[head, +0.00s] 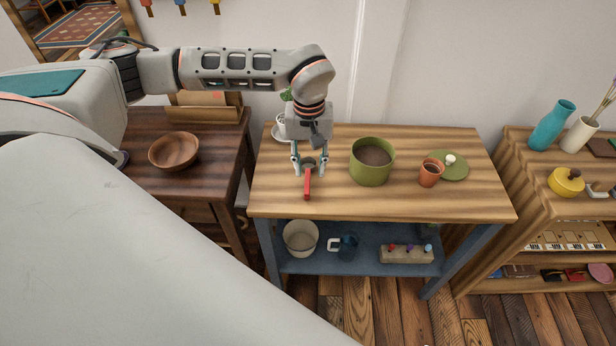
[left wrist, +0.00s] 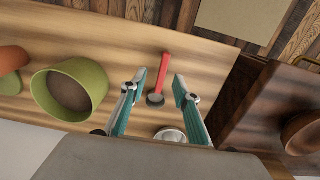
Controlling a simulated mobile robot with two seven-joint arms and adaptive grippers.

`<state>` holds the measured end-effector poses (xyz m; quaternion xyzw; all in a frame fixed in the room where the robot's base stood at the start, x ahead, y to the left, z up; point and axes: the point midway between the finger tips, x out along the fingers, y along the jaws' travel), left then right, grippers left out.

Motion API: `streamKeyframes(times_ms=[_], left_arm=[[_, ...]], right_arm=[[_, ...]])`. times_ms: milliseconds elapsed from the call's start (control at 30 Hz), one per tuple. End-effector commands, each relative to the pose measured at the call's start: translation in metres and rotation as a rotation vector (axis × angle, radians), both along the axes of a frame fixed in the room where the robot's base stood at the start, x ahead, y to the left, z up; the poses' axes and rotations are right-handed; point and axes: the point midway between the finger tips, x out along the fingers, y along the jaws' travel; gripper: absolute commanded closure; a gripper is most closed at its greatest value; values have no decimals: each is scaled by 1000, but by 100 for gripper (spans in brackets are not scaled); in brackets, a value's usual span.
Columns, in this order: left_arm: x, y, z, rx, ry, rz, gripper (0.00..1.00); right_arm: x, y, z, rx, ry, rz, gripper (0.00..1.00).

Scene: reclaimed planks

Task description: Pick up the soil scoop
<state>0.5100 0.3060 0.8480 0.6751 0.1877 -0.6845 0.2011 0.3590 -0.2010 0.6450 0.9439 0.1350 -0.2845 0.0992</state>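The soil scoop (head: 307,185) lies near the left end of the wooden table top, its red handle toward the front edge and its dark scoop end toward the wall. My left gripper (head: 310,171) points down over it, open, with one finger on each side of the scoop. In the left wrist view, the scoop (left wrist: 164,72) shows between the two separated fingertips (left wrist: 160,84), with visible gaps on both sides. I cannot tell the exact height of the fingertips above the table. My right gripper is not in view.
A green pot (head: 370,168) of soil stands to the right of the scoop, then a terracotta pot (head: 430,174) and a green plate (head: 455,168). A white potted plant on a saucer (head: 281,131) stands behind the gripper. The table's front strip (head: 400,205) is clear.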

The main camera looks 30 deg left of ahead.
Motion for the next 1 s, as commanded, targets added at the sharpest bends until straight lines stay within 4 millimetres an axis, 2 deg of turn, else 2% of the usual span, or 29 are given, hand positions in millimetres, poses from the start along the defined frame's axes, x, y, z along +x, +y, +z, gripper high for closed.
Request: streamKeyframes(times_ms=[100,367,600,700,967,1000], left_arm=[[3,9,-4,26,-5,-8,69],[4,10,-30,23,-6,-7,69],[8,13,-64,21,-4,-7,69],[8,13,-72,23,-6,-6,69],[9,13,-75,21,-8,-7,69],[9,13,-75,21,-8,-7,75]], right_arm=[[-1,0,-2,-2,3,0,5],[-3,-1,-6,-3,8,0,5],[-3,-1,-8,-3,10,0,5],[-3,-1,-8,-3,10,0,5],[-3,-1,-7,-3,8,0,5],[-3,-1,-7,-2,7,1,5]])
